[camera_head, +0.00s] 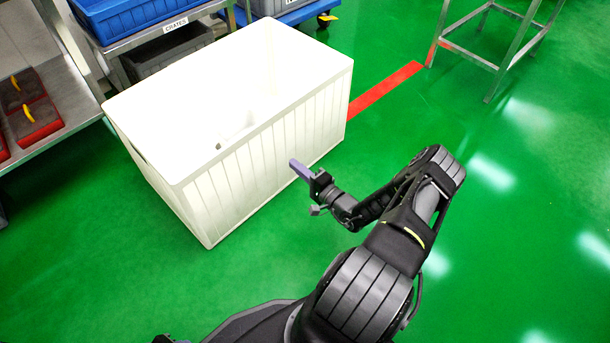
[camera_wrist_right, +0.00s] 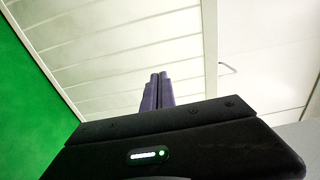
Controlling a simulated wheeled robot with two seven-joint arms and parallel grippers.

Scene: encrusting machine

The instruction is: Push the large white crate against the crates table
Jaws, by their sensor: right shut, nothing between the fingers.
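The large white crate (camera_head: 262,160) stands upright on the green floor, open at the top, just in front of the crates table (camera_head: 158,40), which carries a "CRATES" label. Whether crate and table touch is hidden behind the crate's far rim. My right gripper (camera_head: 294,164) is shut and empty, with its purple fingers at the crate's near ribbed wall. In the right wrist view the closed fingers (camera_wrist_right: 157,88) point at the crate's white wall (camera_wrist_right: 110,45); I cannot tell whether they touch it. My left gripper is not in view.
A blue crate (camera_head: 125,14) sits on the crates table, with a dark grey bin below it. A metal table (camera_head: 50,100) with red boxes is at the left. A metal frame stand (camera_head: 485,62) is at the upper right. A red line (camera_head: 385,88) marks the floor.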

